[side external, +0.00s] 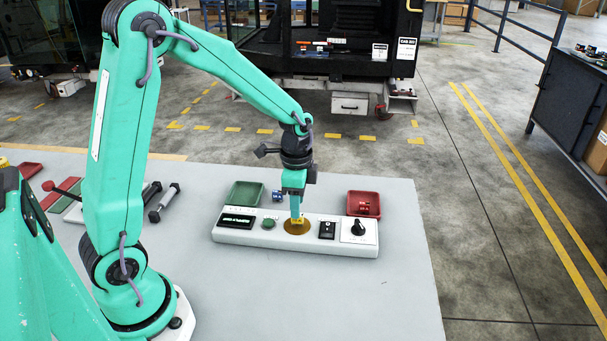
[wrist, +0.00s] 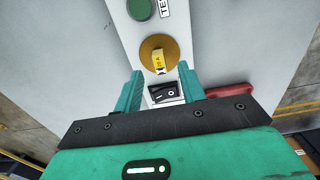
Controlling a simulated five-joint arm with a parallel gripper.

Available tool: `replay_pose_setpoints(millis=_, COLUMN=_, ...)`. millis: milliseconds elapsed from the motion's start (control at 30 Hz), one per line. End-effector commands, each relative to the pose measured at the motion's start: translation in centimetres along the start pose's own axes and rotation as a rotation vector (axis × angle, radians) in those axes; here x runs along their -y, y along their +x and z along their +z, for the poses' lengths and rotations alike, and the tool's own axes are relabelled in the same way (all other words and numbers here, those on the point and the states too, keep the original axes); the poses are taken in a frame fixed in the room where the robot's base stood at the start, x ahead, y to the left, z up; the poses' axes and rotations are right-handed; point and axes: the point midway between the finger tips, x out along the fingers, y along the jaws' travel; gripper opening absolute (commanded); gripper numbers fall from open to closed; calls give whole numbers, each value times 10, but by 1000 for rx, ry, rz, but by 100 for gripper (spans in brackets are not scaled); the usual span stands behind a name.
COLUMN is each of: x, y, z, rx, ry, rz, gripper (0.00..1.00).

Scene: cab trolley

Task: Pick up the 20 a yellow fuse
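The yellow fuse (wrist: 158,63), marked 20 A, stands on a round gold pad (wrist: 149,46) of the white test panel. In the side view the fuse (side external: 297,221) shows as a small yellow piece on the gold pad (side external: 289,231), just under my gripper (side external: 295,213). In the wrist view my gripper (wrist: 160,70) is open, with a finger to the left and right. The fuse appears between or just beyond the fingertips, with a visible gap on each side. Whether the tips reach down to its height is not clear.
The white panel (side external: 230,235) also carries a display, a green button (side external: 268,224), a black rocker switch (side external: 327,230) and a knob (side external: 358,229). Behind it are a green tray (side external: 245,193), a blue fuse (side external: 278,196) and a red tray (side external: 353,200) holding red pieces.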

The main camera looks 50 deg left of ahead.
Motion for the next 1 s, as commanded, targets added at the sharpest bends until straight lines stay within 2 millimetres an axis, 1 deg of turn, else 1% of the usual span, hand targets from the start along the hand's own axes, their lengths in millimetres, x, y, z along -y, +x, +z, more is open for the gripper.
replay_pose_setpoints(millis=200, x=-1, y=26, z=0, rx=3, ry=0, rz=4, gripper=40)
replay_pose_setpoints(millis=400, x=-1, y=42, z=0, rx=1, ry=0, rz=2, gripper=40)
replay_pose_setpoints(millis=933, x=-1, y=44, z=0, rx=0, ry=0, rz=0, gripper=40)
replay_pose_setpoints(millis=967, x=-1, y=44, z=0, rx=0, ry=0, rz=0, gripper=38)
replay_pose_setpoints(millis=1000, x=-1, y=44, z=0, rx=0, ry=0, rz=0, gripper=30)
